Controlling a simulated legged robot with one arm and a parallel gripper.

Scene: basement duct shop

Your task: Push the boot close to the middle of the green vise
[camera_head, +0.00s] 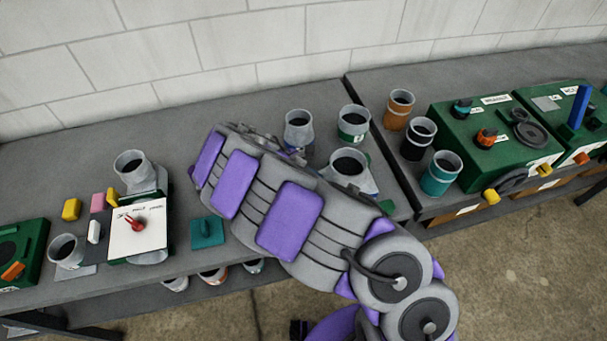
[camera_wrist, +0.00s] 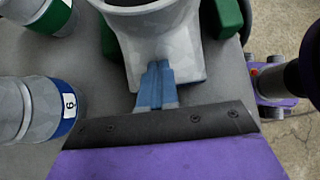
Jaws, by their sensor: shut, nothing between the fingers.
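The boot (camera_wrist: 180,42) is a grey duct fitting with a round, dark-mouthed collar and a flared base. It stands between green vise (camera_wrist: 229,14) parts in the wrist view. In the head view the boot (camera_head: 349,170) is partly behind my arm, with a bit of the green vise (camera_head: 388,207) showing beside it. My gripper (camera_wrist: 157,76) is shut and empty, its blue fingertips right at the boot's near side. I cannot tell whether they touch. Most of the vise is hidden, and the fingertips are hidden in the head view.
A blue-banded can (camera_wrist: 68,108) and a green-banded can (camera_wrist: 42,16) stand left of my gripper in the wrist view. Orange (camera_head: 398,110), black (camera_head: 418,139) and teal (camera_head: 440,174) banded cans stand on the right bench. A teal block (camera_head: 207,232) lies left of my arm.

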